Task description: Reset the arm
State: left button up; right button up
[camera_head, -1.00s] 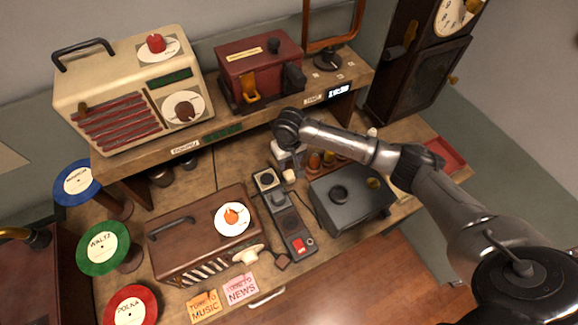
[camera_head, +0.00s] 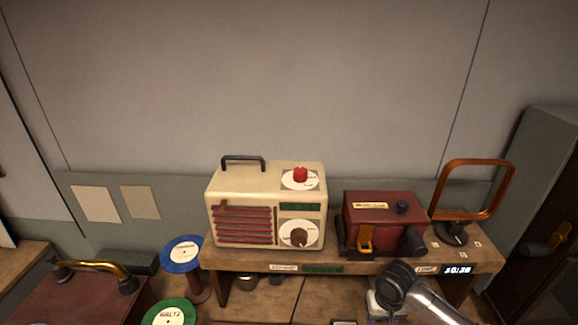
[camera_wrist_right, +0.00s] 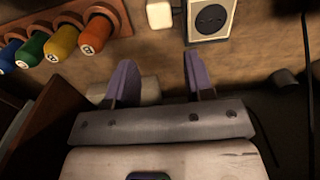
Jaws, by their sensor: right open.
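My right arm (camera_head: 430,301) shows at the lower right of the head view, in front of the shelf. A small white block (camera_wrist_right: 159,14) and a pale device with a round black grille (camera_wrist_right: 211,18) lie beyond the fingertips. My left gripper is in neither current view.
A cream radio (camera_head: 267,207) and a dark red box (camera_head: 385,222) stand on the shelf, with an orange loop antenna (camera_head: 477,190) at right. Blue (camera_head: 181,254) and green (camera_head: 168,313) discs stand at left. Several numbered coloured pegs (camera_wrist_right: 62,41) sit in a rack at the wrist view's upper left.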

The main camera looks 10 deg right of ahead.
jog(key=s+a+n+p, duration=0.1)
jog(key=s+a+p, duration=0.1)
jog(key=a, duration=0.1)
jog(key=s+a+n+p, duration=0.1)
jog(key=s+a+p, duration=0.1)
jog(key=s+a+n+y+p, duration=0.1)
jog(key=s+a+p, duration=0.1)
jog(key=s+a, duration=0.1)
jog(key=shift+a+r+t, duration=0.3)
jog(key=shift+a+r, duration=0.05)
jog(key=s+a+r+n+t+y+p, duration=0.15)
jog(key=s+a+r+p, duration=0.25)
jog(key=s+a+p, duration=0.4)
jog(key=s+d+r+h+p, duration=0.1)
jog(key=s+d+r+p, duration=0.1)
jog(key=s+r, duration=0.4)
jog(key=s+d+r+t+h+p, duration=0.1)
jog(key=s+d+r+p, duration=0.2)
jog(key=s, duration=0.6)
jog(key=p+v, duration=0.2)
jog(key=v, duration=0.1)
jog(key=shift+d+p, duration=0.2)
jog(key=shift+p, duration=0.1)
jog(key=shift+t, duration=0.25)
